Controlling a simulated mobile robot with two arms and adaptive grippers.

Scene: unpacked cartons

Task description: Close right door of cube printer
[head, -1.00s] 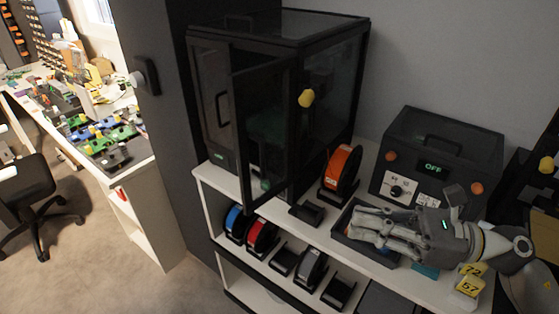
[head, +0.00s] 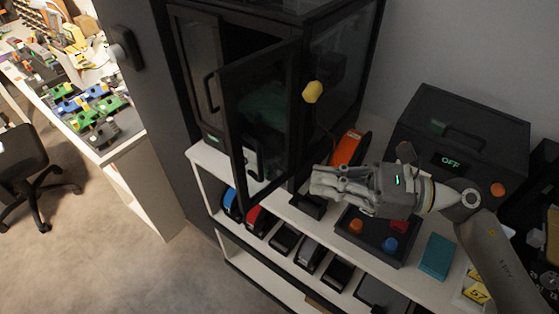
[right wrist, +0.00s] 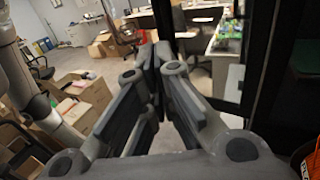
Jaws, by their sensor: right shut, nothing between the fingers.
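The cube printer (head: 348,62) is a black-framed cabinet with dark clear panels on the white shelf. The left door (head: 196,62) looks closed. My right gripper (head: 314,182) is shut and empty, pointing left, to the right of the open door and in front of the printer's lower corner. A gap to the door seems to show, but the depth is hard to tell. In the right wrist view its fingers (right wrist: 155,62) meet, with a black upright frame to their right. My left gripper is out of view.
An orange spool (head: 350,148) stands behind my right gripper. A dark tray (head: 374,250) with coloured knobs lies below it, and a black box reading OFF (head: 465,135) stands at the right. Several spools and holders fill the lower shelf. Open floor lies at the left.

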